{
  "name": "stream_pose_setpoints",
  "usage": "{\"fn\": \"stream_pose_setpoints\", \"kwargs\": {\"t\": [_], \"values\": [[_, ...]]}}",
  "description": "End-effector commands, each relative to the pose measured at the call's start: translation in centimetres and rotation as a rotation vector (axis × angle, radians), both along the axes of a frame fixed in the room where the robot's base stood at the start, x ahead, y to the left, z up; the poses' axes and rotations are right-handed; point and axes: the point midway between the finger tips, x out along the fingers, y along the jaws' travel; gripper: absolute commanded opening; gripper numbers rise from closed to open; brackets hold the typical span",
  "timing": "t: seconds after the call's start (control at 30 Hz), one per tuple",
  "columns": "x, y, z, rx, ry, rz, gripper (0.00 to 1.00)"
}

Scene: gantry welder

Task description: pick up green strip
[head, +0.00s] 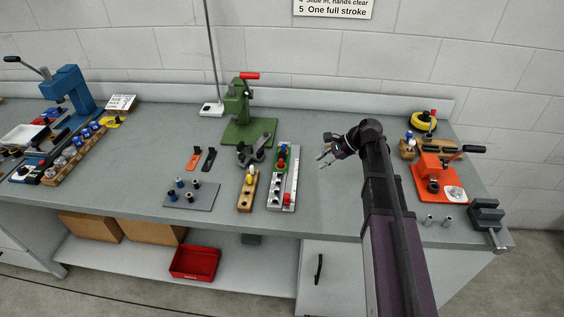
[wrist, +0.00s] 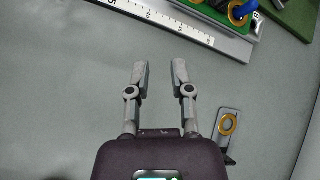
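The green strip (head: 281,162) appears as a small green piece at the upper part of a pale fixture bar (head: 291,188) in the head view. In the wrist view, a green strip (wrist: 211,11) with brass rings lies along a grey ruled bar (wrist: 190,30) at the top edge, partly cut off. A blue pin stands at its right end. My gripper (head: 325,156) is right of the fixture, above the bench. In the wrist view my gripper (wrist: 161,68) is open and empty, with bare bench between the fingers.
A grey tab with a brass ring (wrist: 228,127) lies right of my fingers. A green press (head: 240,112) stands behind the fixture. A wooden block (head: 247,191) is left of it. An orange press (head: 436,180) stands right of my arm.

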Motion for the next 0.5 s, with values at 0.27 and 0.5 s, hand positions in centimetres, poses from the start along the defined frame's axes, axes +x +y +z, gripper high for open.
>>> {"fn": "stream_pose_setpoints", "kwargs": {"t": [0.27,0.5], "values": [[6.0,1.3,1.7,0.232,0.249,-0.22,0.29],[7.3,1.5,2.6,0.302,0.338,-0.278,0.29]]}}
